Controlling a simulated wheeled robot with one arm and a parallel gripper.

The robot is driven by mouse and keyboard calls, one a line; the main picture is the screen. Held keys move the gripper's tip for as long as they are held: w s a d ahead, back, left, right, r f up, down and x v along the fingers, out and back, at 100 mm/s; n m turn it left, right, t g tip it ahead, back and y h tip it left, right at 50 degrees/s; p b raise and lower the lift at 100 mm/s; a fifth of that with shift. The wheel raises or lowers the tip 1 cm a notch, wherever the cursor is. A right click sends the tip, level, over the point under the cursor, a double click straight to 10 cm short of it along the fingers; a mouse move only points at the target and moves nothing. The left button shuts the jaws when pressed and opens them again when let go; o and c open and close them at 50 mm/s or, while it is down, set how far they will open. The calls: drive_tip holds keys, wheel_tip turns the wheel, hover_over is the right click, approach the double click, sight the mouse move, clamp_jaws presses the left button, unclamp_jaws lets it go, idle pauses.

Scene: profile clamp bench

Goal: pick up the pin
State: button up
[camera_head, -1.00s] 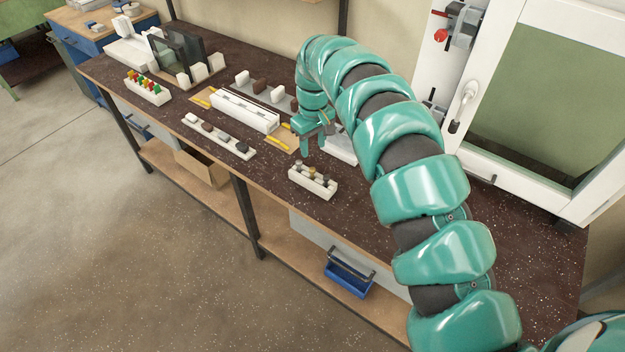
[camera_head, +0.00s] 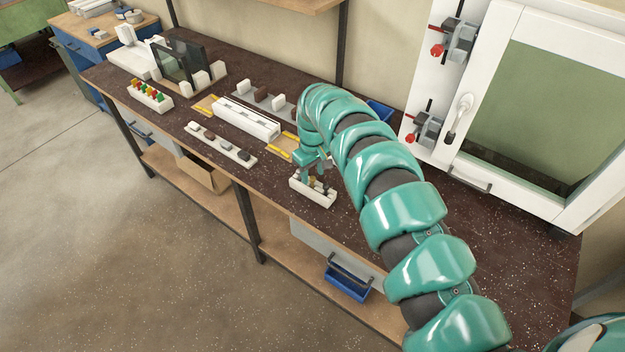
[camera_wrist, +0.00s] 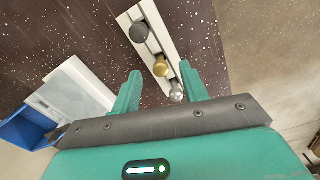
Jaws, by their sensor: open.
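A white holder (camera_head: 324,200) stands near the front edge of the bench with several small pins in it. It also shows in the wrist view (camera_wrist: 150,30), with a dark round-headed pin (camera_wrist: 139,32), a brass pin (camera_wrist: 160,68) and a silver pin (camera_wrist: 177,92) in a row. My gripper (camera_wrist: 159,78) is open and empty. Its fingers point at the holder, one on each side of the row, with the brass and silver pins between them in the picture. In the head view my gripper (camera_head: 315,172) is at the holder and hides part of it. I cannot tell whether it touches.
A white strip with several dark and pale pieces (camera_head: 221,145) lies to the left. Behind it are a long white profile block (camera_head: 246,120) and yellow-marked pads. A white cabinet (camera_head: 500,120) stands at the right. The wrist view shows a blue bin (camera_wrist: 28,128) and a pale plate (camera_wrist: 70,95).

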sight(313, 178)
drive_tip(key=shift+s+f+p, duration=0.1)
drive_tip(key=shift+f+p, duration=0.4)
drive_tip(key=shift+f, duration=1.15)
clamp_jaws()
